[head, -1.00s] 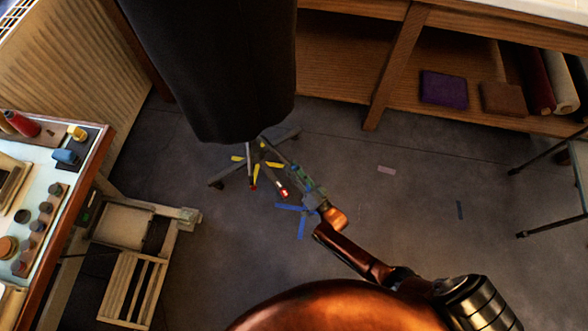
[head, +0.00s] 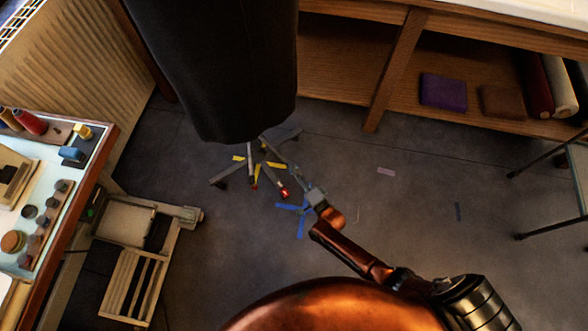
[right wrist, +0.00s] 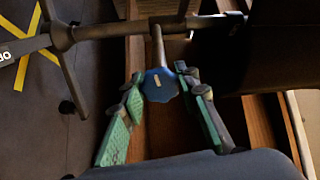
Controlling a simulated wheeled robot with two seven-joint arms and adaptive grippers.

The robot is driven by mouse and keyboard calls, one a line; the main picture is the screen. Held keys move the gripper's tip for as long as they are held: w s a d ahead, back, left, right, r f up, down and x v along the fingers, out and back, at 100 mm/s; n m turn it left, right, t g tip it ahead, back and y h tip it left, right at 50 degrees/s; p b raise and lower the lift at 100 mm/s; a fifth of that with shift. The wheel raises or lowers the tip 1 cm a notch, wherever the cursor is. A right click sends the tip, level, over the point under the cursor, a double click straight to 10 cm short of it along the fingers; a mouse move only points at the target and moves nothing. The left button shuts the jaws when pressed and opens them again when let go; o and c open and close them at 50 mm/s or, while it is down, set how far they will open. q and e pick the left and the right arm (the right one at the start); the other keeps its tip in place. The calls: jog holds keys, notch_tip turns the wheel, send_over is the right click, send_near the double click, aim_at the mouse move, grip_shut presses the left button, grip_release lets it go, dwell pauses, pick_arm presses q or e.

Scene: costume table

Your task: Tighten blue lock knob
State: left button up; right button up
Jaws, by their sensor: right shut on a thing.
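The blue lock knob (right wrist: 160,84) shows in the right wrist view, a lobed disc with a pale mark on its face. It sits at the end of a short stem below a dark horizontal bar (right wrist: 118,30). My right gripper (right wrist: 162,82) is shut on the knob, with its green-padded fingers on either side. In the head view my right gripper (head: 298,176) reaches up-left to the stand under a black dress form (head: 215,70). I cannot make out the knob there. My left gripper is not in view.
The stand's legs and yellow and blue floor tape (head: 290,206) lie near the gripper. A wooden shelf unit (head: 385,75) stands behind. A table (head: 108,140) with spools is at the left. A metal-legged stool (head: 575,160) stands at the right. Floor between is open.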

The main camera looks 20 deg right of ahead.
jog(key=shift+d, duration=0.1)
dwell(0.4)
jog(key=o, duration=1.1)
jog(key=s+d, duration=0.2)
jog(key=s, duration=0.9)
jog(key=shift+s+d+f, duration=0.15)
jog(key=shift+s, duration=0.25)
